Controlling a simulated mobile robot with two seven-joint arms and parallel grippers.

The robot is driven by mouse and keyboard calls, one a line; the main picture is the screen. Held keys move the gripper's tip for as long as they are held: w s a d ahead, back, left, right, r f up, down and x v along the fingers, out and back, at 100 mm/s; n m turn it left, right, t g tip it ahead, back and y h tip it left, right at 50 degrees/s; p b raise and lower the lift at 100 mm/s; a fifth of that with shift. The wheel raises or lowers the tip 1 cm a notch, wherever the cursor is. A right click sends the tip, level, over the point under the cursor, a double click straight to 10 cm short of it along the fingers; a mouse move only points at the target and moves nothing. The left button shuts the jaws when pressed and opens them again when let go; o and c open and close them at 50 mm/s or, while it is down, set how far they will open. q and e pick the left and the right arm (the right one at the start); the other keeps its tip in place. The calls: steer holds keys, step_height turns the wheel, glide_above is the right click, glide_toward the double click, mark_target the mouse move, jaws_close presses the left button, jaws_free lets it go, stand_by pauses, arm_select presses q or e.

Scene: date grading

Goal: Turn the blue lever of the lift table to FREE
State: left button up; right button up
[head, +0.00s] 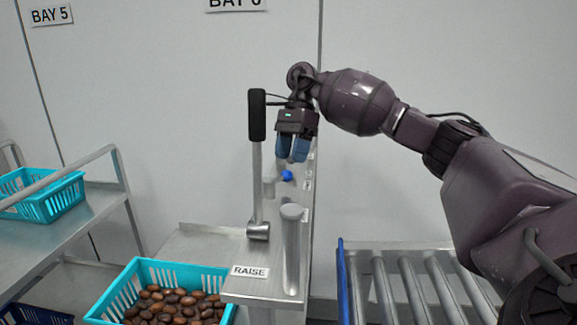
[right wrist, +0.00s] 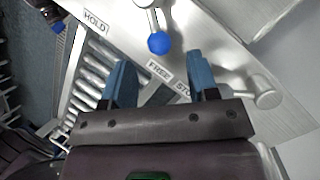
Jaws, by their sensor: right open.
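The lift table's blue lever knob (head: 287,175) shows below my right gripper in the head view. In the right wrist view the blue knob (right wrist: 159,43) sits on a short metal arm, which points toward the FREE label (right wrist: 159,72). The HOLD label (right wrist: 95,20) is to its left, and a partly hidden label starting "STO" (right wrist: 183,90) is to the right. My right gripper (head: 292,158) is open, fingers down, above the knob. In the wrist view the knob lies just beyond and between the fingertips (right wrist: 160,60); no contact shows. My left gripper is not seen.
A tall handle with a black grip (head: 257,115) stands left of my right gripper. A RAISE label (head: 250,271) and round metal post (head: 291,250) are in front. A turquoise crate (head: 180,272) of dates is at lower left, a roller conveyor (head: 410,285) at right.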

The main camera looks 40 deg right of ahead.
steer(key=v, duration=0.6)
steer(key=shift+r, duration=0.25)
steer(key=shift+d, duration=0.15)
